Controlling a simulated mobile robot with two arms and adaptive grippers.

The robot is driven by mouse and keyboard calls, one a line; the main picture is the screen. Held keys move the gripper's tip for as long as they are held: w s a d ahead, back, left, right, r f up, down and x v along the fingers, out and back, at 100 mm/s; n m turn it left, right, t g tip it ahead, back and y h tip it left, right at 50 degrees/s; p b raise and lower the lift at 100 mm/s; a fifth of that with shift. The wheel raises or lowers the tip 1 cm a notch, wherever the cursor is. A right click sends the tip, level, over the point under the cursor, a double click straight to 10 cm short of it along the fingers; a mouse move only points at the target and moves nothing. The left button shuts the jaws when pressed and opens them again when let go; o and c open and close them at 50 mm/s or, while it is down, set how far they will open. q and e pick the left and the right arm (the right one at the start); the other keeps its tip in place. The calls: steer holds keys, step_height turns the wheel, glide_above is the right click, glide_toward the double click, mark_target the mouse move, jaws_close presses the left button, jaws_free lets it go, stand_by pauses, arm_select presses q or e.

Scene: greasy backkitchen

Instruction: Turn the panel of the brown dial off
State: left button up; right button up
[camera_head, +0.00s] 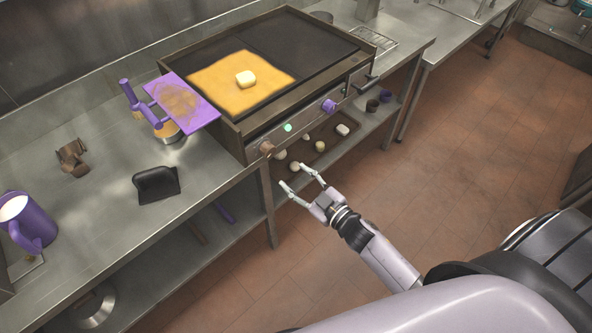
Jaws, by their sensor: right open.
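The brown dial (267,148) sits at the left end of the griddle's front panel (300,125). A small green light (288,127) glows just right of it, and a purple dial (328,105) is farther right on the same panel. My right gripper (297,178) is open and empty, in front of and below the brown dial, apart from it. My left gripper is not in view.
A purple board (182,101) leans by the griddle's left edge. A purple pitcher (34,226), a black holder (157,184) and a brown holder (72,158) stand on the steel counter. A shelf below the griddle holds a tray (318,147) with several pale items. The brown floor is clear.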

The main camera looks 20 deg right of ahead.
mark_target(271, 153)
steer(key=shift+n+y, duration=0.3)
steer(key=shift+y, duration=0.1)
steer(key=w+a+r+b, duration=0.1)
steer(key=w, duration=0.2)
steer(key=w+a, duration=0.1)
steer(key=w, duration=0.1)
steer(key=w+a+r+b, duration=0.1)
steer(key=w, duration=0.2)
steer(key=shift+w+a+r+b, duration=0.25)
steer(key=shift+w+r+b, duration=0.05)
steer(key=shift+w+b, duration=0.05)
steer(key=shift+c, duration=0.4)
steer(key=shift+r, duration=0.1)
steer(key=c, duration=0.6)
steer(key=m, duration=1.7)
steer(key=shift+m, duration=0.4)
steer(key=m, duration=0.6)
steer(key=o, duration=0.9)
